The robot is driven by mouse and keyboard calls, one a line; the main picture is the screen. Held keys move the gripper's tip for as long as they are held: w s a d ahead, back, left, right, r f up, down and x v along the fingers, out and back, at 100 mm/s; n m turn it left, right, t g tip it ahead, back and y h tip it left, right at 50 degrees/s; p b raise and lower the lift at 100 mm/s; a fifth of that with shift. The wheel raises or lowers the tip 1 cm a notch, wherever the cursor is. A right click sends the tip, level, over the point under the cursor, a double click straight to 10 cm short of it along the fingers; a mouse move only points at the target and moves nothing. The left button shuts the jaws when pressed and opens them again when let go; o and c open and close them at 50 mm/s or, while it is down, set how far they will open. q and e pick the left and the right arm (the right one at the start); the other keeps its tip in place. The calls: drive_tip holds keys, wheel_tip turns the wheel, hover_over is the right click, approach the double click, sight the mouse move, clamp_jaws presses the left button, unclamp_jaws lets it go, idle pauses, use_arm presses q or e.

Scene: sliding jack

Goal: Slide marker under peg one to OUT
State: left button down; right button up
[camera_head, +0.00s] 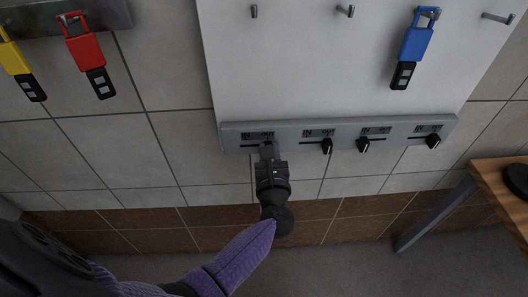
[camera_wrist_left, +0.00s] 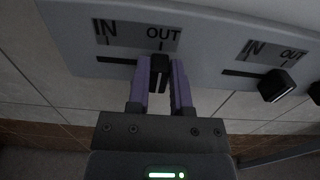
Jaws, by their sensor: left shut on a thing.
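The grey marker strip (camera_head: 290,128) runs along the bottom of the white board (camera_head: 310,85). It has several IN/OUT labels, each with a slot and a black marker. My left gripper (camera_head: 267,150) is at the leftmost label, under the first peg (camera_head: 254,11). In the left wrist view, the purple fingers of the left gripper (camera_wrist_left: 160,85) are shut on the first black marker (camera_wrist_left: 158,66). That marker sits at the right end of its slot, below the word OUT. The first marker is hidden by the gripper in the head view. My right gripper is not in view.
The second marker (camera_head: 327,146) is close by on the right, also under OUT. The third (camera_head: 363,145) is under IN, the fourth (camera_head: 432,141) under OUT. A blue tag (camera_head: 416,44) hangs on the third peg. Red (camera_head: 87,50) and yellow (camera_head: 15,58) tags hang left. A wooden table (camera_head: 500,185) stands right.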

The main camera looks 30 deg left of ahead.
use_arm(q)
drive_tip(key=c, duration=0.5)
unclamp_jaws()
drive_tip(key=shift+w+d, duration=0.15)
drive_tip(key=shift+d, duration=0.1)
drive_tip(key=v, duration=1)
drive_tip(key=shift+a, duration=0.1)
